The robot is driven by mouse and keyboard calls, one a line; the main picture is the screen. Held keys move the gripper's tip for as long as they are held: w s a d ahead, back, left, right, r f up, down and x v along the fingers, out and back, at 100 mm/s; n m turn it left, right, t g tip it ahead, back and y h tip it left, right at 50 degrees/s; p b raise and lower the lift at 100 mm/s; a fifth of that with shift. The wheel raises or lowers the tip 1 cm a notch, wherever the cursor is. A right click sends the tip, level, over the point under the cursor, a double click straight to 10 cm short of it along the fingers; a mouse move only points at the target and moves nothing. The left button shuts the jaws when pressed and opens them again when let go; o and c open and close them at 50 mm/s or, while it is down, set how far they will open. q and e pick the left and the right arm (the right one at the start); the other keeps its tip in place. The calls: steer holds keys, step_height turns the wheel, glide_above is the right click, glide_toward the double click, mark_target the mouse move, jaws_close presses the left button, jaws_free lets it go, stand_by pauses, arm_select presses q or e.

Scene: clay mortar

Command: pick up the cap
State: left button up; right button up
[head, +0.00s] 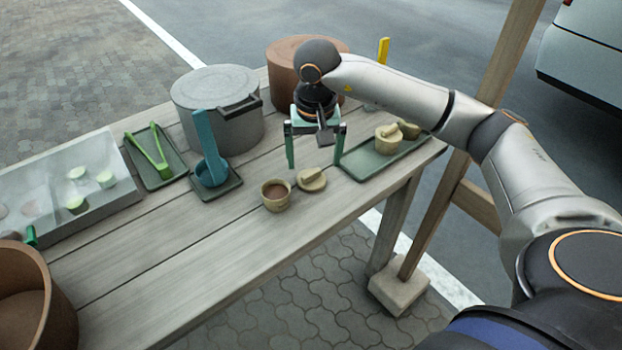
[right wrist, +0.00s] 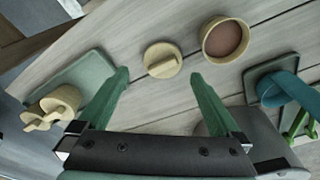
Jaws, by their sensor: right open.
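The cap (head: 312,179) is a small round beige lid with a raised bar-shaped grip, lying flat on the wooden table. It also shows in the right wrist view (right wrist: 162,60), above the gap between the green fingers. An open beige cup (head: 275,195) with brown contents stands beside it, and shows to its right in the right wrist view (right wrist: 225,40). My right gripper (head: 315,164) is open and empty, above the table just behind the cap, its fingers (right wrist: 160,80) spread apart and not touching it. My left gripper is not in view.
A green tray (head: 362,172) with beige capped pots (head: 388,140) lies right of the cap. A blue ladle (head: 206,140) on a dark stand, a grey pot (head: 220,110) and a brown pot (head: 285,57) stand left and behind. The table front is clear.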

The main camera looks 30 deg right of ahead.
mark_target(311, 173)
steer(key=shift+w+f, duration=0.1)
steer(key=shift+f, duration=0.5)
steer(key=f, duration=0.4)
steer(key=shift+w+f+b, duration=0.1)
steer(key=shift+w+b, duration=0.25)
steer(key=c, duration=1.2)
steer(key=shift+r, duration=0.2)
